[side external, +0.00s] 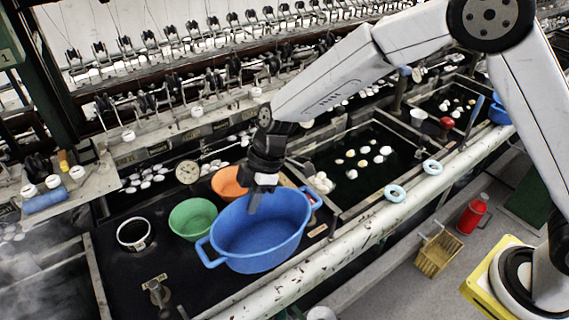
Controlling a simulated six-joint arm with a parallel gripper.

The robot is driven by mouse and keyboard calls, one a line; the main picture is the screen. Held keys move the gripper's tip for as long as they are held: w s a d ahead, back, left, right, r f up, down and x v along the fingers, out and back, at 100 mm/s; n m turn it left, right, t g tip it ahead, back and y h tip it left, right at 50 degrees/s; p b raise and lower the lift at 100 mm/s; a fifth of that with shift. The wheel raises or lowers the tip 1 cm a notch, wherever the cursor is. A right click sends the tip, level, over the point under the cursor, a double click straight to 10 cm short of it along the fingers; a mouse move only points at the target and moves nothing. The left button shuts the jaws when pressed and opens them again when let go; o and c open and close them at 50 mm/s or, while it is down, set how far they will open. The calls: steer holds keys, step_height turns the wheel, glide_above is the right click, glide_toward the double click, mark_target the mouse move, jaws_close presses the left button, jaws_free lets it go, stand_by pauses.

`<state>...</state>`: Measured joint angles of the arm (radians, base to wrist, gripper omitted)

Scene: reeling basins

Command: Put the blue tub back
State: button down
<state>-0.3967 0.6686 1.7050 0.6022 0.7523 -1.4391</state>
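The blue tub (262,240) is a large oval basin with a handle at each end. It sits upright at the front of the dark work surface, close to the pale front rail. Its inside looks empty. My gripper (259,198) points down at the tub's far rim, its dark fingers overlapping the rim and the inside in this view. I cannot tell whether the fingers touch the rim or are open or shut, since the gripper is small and seen from the side.
A green bowl (192,218) and an orange bowl (229,183) stand close behind the tub. A dark round pot (133,234) is at left. A water basin (372,180) with cocoons lies right. Pale blue rings (395,193) rest on the front rail (340,238).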

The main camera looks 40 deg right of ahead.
steer(key=shift+w+a+f, duration=0.35)
steer(key=shift+w+f, duration=0.35)
steer(key=shift+f, duration=0.2)
steer(key=shift+w+a+f, duration=0.3)
steer(key=shift+w+f, duration=0.4)
steer(key=shift+f, duration=0.2)
steer(key=shift+w+a+f, duration=0.35)
steer(key=shift+w+f, duration=0.35)
steer(key=shift+f, duration=0.2)
steer(key=shift+f, duration=0.1)
steer(key=shift+w+a+f, duration=0.1)
steer(key=shift+w+f, duration=0.1)
steer(key=shift+f, duration=1.55)
steer(key=shift+f, duration=0.1)
steer(key=c, duration=0.8)
jaws_free()
steer(key=v, duration=1.2)
